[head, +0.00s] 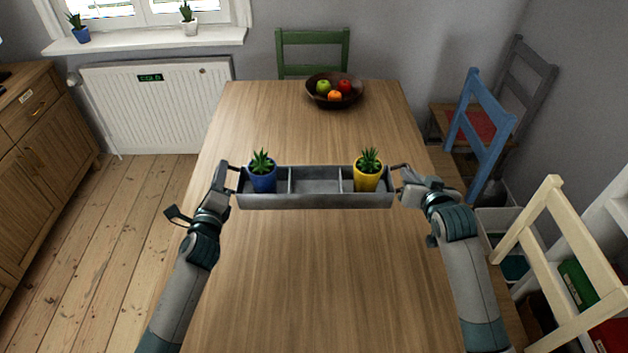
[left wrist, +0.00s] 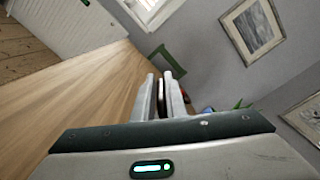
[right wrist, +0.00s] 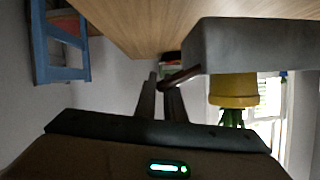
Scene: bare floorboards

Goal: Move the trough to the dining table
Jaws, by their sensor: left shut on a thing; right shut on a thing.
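The grey trough (head: 315,201) is level above or on the dining table (head: 290,270); I cannot tell if it touches the wood. It has several compartments. A blue pot with a plant (head: 262,178) stands in the left one, a yellow pot with a plant (head: 368,176) in the right one, and the middle is empty. My left gripper (head: 232,179) is shut on the left end handle. My right gripper (head: 402,178) is shut on the right end handle (right wrist: 180,77). The trough's end (right wrist: 250,45) also shows in the right wrist view.
A fruit bowl (head: 318,88) stands at the table's far end. A green chair (head: 313,48) is behind it. A blue chair (head: 480,115) and a cream chair (head: 545,230) stand along the right side. The table around the trough is clear.

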